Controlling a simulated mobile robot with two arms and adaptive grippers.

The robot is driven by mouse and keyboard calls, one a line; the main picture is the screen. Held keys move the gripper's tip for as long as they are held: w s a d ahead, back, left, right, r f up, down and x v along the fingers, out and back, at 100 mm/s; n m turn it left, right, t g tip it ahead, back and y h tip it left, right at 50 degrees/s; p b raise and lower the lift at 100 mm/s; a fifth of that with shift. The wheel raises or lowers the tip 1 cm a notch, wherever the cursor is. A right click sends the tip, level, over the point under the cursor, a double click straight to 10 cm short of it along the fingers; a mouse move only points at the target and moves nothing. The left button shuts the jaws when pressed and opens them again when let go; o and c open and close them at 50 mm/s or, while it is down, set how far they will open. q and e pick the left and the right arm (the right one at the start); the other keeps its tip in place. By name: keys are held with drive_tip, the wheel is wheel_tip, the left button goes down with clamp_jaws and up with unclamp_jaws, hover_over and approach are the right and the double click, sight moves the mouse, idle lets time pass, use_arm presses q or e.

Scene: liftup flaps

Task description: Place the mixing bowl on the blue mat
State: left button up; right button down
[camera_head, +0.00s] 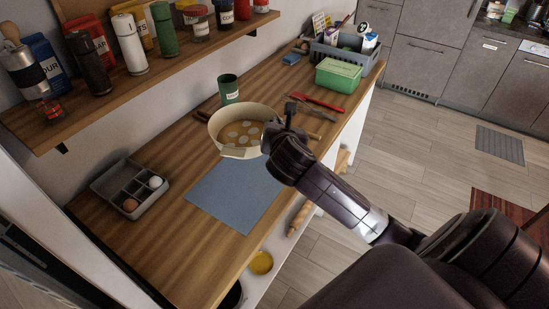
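The mixing bowl (217,127) is cream-coloured, with a brownish mix and several pale round pieces inside. It stands upright on the wooden counter at the far edge of the blue mat (231,203), and its near side appears to overlap that edge. My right gripper (280,124) is at the bowl's right rim, with dark fingers close to or touching the rim. The arm hides part of the bowl's right side, and I cannot tell whether the fingers are closed on it. Most of the mat is bare. My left gripper is not in view.
An egg tray (112,190) with two eggs stands left of the mat. A green can (228,89) is behind the bowl, and red-handled utensils (322,104) lie to its right. A green box (338,75) and a grey caddy are at the back. A shelf (130,84) with jars overhangs the counter's left.

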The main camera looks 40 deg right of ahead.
wheel_tip(320, 180, down, 12)
drive_tip(key=shift+a+r, duration=0.1)
drive_tip(key=shift+r, duration=0.1)
idle(0.4)
drive_tip(key=c, duration=2.7)
unclamp_jaws()
drive_tip(key=shift+f, duration=0.2)
drive_tip(key=o, duration=0.5)
drive_tip(key=shift+s, duration=0.1)
drive_tip(key=shift+o, duration=0.2)
drive_tip(key=shift+r, duration=0.1)
drive_tip(key=b+v, duration=0.1)
drive_tip(key=v, duration=1.1)
